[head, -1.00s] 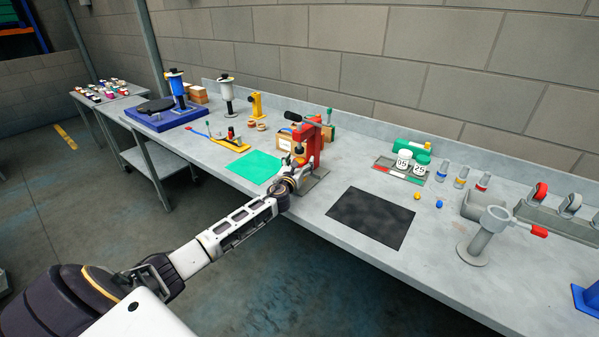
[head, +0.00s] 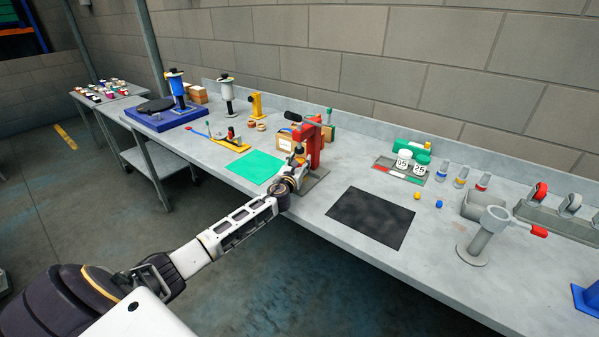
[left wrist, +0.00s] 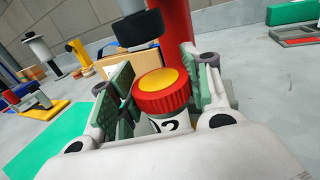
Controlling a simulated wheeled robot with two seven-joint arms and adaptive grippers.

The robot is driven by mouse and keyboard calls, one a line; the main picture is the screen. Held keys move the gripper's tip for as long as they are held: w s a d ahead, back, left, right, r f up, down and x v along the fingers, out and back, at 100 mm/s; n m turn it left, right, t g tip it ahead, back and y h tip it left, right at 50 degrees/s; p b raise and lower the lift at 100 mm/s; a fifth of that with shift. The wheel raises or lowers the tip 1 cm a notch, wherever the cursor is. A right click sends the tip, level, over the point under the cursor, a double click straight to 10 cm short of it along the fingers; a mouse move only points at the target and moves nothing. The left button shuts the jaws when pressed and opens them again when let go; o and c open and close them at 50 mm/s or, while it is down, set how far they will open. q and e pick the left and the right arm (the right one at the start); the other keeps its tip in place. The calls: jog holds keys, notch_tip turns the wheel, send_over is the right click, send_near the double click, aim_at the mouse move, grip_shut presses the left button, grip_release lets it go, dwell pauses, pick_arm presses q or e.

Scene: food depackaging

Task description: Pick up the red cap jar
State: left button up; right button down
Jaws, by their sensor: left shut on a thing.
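The red cap jar (left wrist: 162,90) shows in the left wrist view, with a ridged red cap, a yellow top and a white body with a dark number partly hidden. My left gripper (left wrist: 160,98) has a green-padded finger on each side of it and is shut on it. In the head view my left gripper (head: 296,172) is at the front of the red press (head: 314,145), and the jar there is mostly hidden. The press's black ram (left wrist: 138,28) hangs just above and behind the cap in the left wrist view. My right gripper is in neither view.
A green mat (head: 255,167) lies left of the press and a black mat (head: 370,216) lies right. A cardboard box (head: 284,142) stands behind the press. A tray (head: 382,164) with white jars is farther right. A grey clamp stand (head: 480,240) stands at right.

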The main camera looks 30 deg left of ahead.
pick_arm(q)
jog(key=shift+r, duration=0.2)
jog(key=shift+r+p, duration=0.3)
jog(key=shift+r, duration=1.45)
jog(key=shift+s+f, duration=0.25)
jog(key=shift+s, duration=0.05)
jog(key=b+v, duration=0.1)
jog(key=v, duration=1.6)
jog(key=shift+s+b, duration=0.2)
jog(key=shift+b, duration=0.2)
jog(key=shift+d+r, duration=0.1)
jog(key=shift+d, duration=0.05)
jog(key=shift+w+r, duration=0.1)
